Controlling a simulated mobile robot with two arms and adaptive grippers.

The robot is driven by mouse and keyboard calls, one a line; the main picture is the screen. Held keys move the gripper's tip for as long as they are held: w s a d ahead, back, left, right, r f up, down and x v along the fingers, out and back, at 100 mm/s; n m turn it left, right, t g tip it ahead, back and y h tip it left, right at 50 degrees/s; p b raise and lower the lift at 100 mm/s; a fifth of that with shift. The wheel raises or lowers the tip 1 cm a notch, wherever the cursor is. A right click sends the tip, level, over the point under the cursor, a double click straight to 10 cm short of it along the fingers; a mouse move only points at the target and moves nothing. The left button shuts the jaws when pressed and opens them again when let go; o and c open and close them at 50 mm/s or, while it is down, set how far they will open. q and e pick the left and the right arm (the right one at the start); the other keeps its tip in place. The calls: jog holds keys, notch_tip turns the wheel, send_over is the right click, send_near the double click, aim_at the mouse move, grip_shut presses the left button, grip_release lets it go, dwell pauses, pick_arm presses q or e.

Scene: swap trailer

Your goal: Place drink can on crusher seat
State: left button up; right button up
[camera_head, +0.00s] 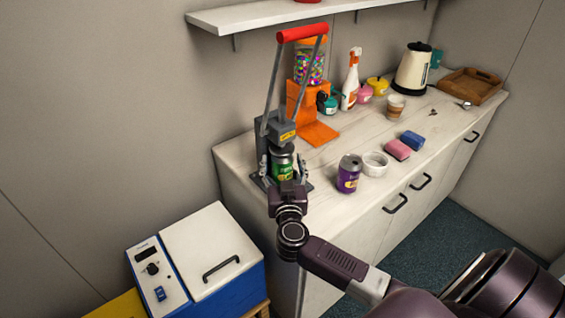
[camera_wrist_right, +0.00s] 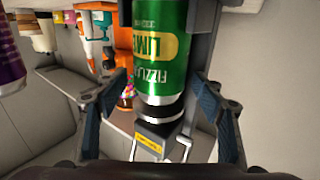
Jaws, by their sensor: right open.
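The green lime drink can (camera_head: 283,165) stands upright in the can crusher, under its grey press block (camera_head: 282,133). The crusher has a red handle (camera_head: 302,32), raised on two long levers. My right gripper (camera_head: 284,180) is at the front of the crusher, open, with its fingers on either side of the can. The right wrist view is upside down. It shows the can (camera_wrist_right: 165,45) between the crusher's side posts, with gaps between it and the open fingers. The can's contact with the crusher seat is hidden behind my gripper. My left gripper is not in view.
A purple can (camera_head: 349,174) and a white bowl (camera_head: 375,164) stand right of the crusher. An orange candy dispenser (camera_head: 309,100) is behind it. Pink (camera_head: 398,149) and blue (camera_head: 412,140) sponges lie farther right. A blue and white box (camera_head: 205,262) stands left of the counter.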

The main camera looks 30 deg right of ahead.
jog(key=v, duration=1.2)
jog(key=shift+r+b, duration=0.2)
jog(key=shift+b, duration=0.15)
